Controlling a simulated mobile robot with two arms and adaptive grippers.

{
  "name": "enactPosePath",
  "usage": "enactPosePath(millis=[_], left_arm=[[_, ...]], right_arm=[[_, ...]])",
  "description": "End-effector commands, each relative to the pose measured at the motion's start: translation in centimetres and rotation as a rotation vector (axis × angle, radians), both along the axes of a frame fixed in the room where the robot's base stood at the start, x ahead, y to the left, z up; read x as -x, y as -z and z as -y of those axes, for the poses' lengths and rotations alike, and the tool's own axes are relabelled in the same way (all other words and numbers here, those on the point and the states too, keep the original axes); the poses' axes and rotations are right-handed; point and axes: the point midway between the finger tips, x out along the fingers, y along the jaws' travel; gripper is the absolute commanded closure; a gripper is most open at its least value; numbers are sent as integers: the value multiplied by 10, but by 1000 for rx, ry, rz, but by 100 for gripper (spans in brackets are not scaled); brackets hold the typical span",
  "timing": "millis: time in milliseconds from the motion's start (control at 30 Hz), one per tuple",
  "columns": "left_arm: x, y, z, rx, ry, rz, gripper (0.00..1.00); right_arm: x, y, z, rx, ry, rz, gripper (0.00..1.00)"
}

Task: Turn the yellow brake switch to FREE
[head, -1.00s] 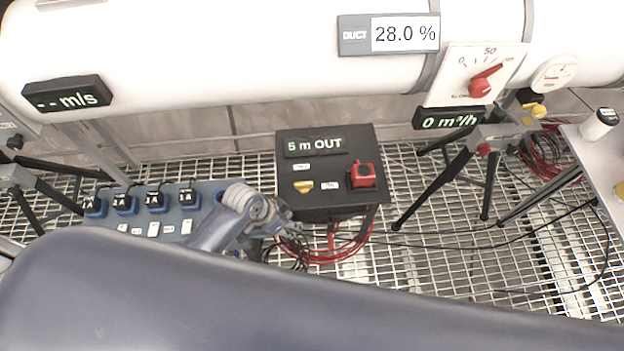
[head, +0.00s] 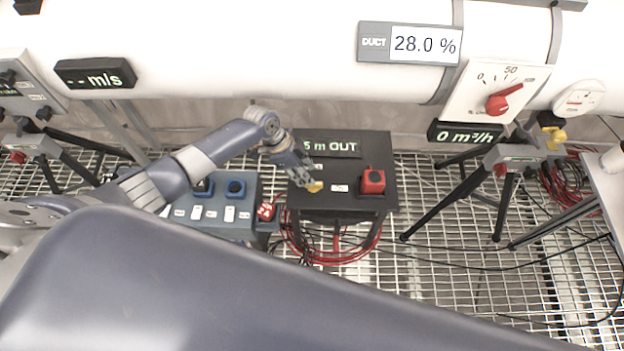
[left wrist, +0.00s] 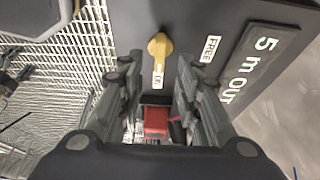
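The yellow brake switch (head: 315,187) is on top of the black box (head: 350,205) with the "5 m OUT" display (head: 332,147). In the left wrist view the yellow switch (left wrist: 158,48) lies along the line toward a small white label (left wrist: 158,79), which seems to read ON. The FREE label (left wrist: 210,48) is to its right. My left gripper (head: 303,178) is over the box's left part, close to the switch, and partly covers the display. In the left wrist view its fingers (left wrist: 157,74) are apart and empty, with the switch just beyond the gap. My right gripper is not in view.
A red switch (head: 372,181) stands on the same box, right of the yellow one. A blue-grey socket panel (head: 210,222) is left of it. Tripods, red cables (head: 330,253) and the white duct (head: 230,50) surround the box. Open grating floor lies to the right.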

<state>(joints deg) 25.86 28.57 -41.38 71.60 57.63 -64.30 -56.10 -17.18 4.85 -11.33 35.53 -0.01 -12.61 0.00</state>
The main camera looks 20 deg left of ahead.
Motion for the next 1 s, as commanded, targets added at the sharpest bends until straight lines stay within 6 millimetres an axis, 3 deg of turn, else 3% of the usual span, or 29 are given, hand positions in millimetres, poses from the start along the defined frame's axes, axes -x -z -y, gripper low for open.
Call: enactPosePath(millis=[333, 767, 900, 1000], left_arm=[[-5, 42, 17, 1, -2, 0, 68], [-6, 50, 20, 0, -1, 1, 68], [-6, 50, 20, 0, -1, 1, 98], [-5, 50, 20, 0, -1, 1, 100]], right_arm=[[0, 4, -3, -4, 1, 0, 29], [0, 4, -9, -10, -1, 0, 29], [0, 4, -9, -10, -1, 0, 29], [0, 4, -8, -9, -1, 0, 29]])
